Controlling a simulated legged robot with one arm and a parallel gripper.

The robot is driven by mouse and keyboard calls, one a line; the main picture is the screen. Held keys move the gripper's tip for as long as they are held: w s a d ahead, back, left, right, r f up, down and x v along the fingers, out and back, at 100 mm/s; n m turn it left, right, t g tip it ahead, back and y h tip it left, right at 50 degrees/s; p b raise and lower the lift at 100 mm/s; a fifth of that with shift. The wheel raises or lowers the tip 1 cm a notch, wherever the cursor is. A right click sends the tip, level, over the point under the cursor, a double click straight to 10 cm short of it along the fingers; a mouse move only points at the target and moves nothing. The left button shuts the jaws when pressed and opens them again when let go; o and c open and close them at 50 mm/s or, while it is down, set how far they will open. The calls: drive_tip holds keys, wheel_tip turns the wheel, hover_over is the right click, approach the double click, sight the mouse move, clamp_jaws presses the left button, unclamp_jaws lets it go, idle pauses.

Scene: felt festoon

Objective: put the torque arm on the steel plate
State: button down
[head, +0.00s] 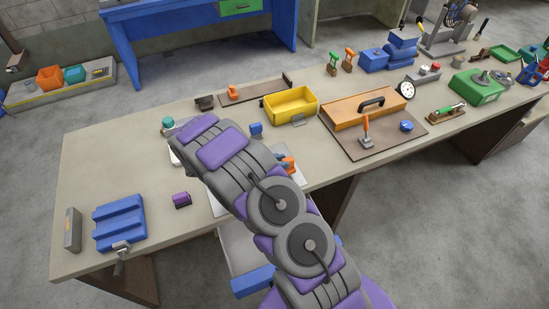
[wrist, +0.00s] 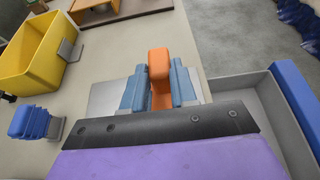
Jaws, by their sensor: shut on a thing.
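My gripper (wrist: 160,86) is shut on an orange piece, which I take to be the torque arm (wrist: 159,66). In the head view my arm covers most of the gripper, and a bit of orange (head: 289,163) shows past the arm's right edge. The pale grey steel plate (wrist: 103,97) lies on the bench under and beside the fingers. In the head view it is mostly behind my arm (head: 217,206). I cannot tell whether the torque arm touches it.
A yellow bin (head: 291,104) stands behind the plate, with a small blue block (head: 256,130) near it. An open drawer (head: 240,250) juts from the bench front.

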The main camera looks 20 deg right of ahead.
drive_tip(key=w+f, duration=0.2)
drive_tip(key=w, duration=0.1)
drive_tip(key=w+f+b, duration=0.1)
drive_tip(key=w+f, duration=0.1)
drive_tip(key=shift+w+d, duration=0.2)
drive_tip(key=shift+w, duration=0.05)
idle(0.3)
drive_tip(key=c, duration=0.9)
unclamp_jaws()
